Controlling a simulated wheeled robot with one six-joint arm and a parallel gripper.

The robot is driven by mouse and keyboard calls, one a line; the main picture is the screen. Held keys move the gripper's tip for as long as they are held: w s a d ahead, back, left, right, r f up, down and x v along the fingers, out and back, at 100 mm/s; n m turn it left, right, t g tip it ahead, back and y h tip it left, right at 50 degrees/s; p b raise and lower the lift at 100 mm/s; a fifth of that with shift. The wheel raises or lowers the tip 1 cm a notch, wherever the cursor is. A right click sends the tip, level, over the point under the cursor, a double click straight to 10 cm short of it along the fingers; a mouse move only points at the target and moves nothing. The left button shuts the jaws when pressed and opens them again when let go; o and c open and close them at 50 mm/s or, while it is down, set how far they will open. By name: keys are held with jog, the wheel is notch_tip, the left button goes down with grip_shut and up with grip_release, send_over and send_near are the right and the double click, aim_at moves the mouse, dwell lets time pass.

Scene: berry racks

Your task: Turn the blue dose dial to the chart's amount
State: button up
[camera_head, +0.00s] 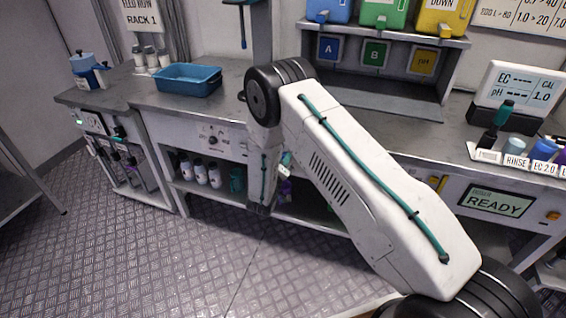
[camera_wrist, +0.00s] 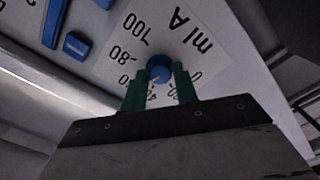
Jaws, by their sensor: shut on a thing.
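The blue dose dial (camera_wrist: 158,66) sits on a white plate marked "ml A" in the wrist view. Numbers ring it; 100 and 80 read clearly, the lower ones are partly covered. My gripper (camera_wrist: 160,76) has its two green fingers on either side of the dial, shut on it. I cannot make out where the dial's pointer stands. In the head view my arm hides the dial and most of the gripper. The chart (camera_head: 522,14) hangs at the top right, cut off by the picture edge; lines such as "1.0 > 20" show.
A blue knob (camera_wrist: 77,45) lies beside the dial plate. In the head view, blue, green and yellow containers (camera_head: 383,10) stand on a shelf over the bench. A blue tray (camera_head: 188,80) is on the bench at left. A "READY" screen (camera_head: 496,203) is at right. The floor at left is clear.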

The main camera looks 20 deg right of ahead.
jog(key=m, duration=1)
jog(key=shift+a+m, duration=0.1)
jog(key=shift+m, duration=0.2)
dwell(0.4)
jog(key=o, duration=0.9)
jog(key=shift+f, duration=0.1)
jog(key=shift+o, duration=0.2)
